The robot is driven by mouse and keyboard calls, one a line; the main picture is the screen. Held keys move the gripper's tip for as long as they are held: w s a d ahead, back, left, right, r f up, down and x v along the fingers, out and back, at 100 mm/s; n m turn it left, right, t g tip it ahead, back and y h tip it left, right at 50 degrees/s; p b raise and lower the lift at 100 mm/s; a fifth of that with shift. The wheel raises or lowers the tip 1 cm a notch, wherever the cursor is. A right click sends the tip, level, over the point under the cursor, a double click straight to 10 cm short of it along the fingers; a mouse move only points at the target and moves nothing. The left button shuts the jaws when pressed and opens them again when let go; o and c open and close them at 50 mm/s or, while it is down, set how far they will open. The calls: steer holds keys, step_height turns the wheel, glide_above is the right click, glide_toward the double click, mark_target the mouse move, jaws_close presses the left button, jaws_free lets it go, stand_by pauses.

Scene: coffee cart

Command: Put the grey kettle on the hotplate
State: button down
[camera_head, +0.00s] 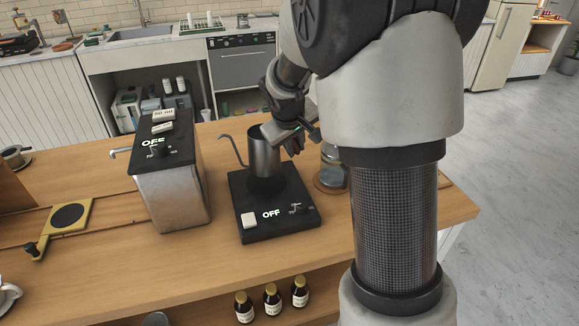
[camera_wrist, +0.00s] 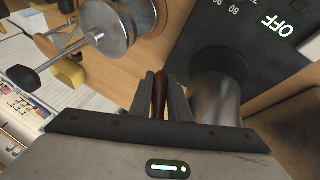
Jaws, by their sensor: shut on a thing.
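The grey kettle (camera_head: 264,152), a metal cylinder with a thin curved spout on its left, stands upright over the round burner of the black hotplate (camera_head: 246,205). I cannot tell whether its base touches the burner. The hotplate display reads OFF. My gripper (camera_head: 293,143) is at the kettle's right side. In the wrist view, my gripper (camera_wrist: 160,96) is shut on the kettle's brown handle (camera_wrist: 160,93). The kettle body (camera_wrist: 214,98) is right of the fingers there, against the dark burner, with the hotplate (camera_wrist: 250,45) around it.
A glass vessel (camera_head: 331,172) stands close to the hotplate's right side. A metal box-shaped machine (camera_head: 172,190) with a black top and spout stands to the left. Several dark bottles (camera_head: 272,301) are on a lower shelf. The wooden counter (camera_head: 225,270) is clear in front.

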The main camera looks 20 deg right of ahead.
steer(key=shift+w+f+b, duration=0.1)
steer(key=shift+f+b, duration=0.25)
steer(key=shift+f, duration=1.85)
steer(key=shift+f, duration=0.2)
steer(key=c, duration=1.7)
jaws_free()
steer(key=shift+o, duration=0.2)
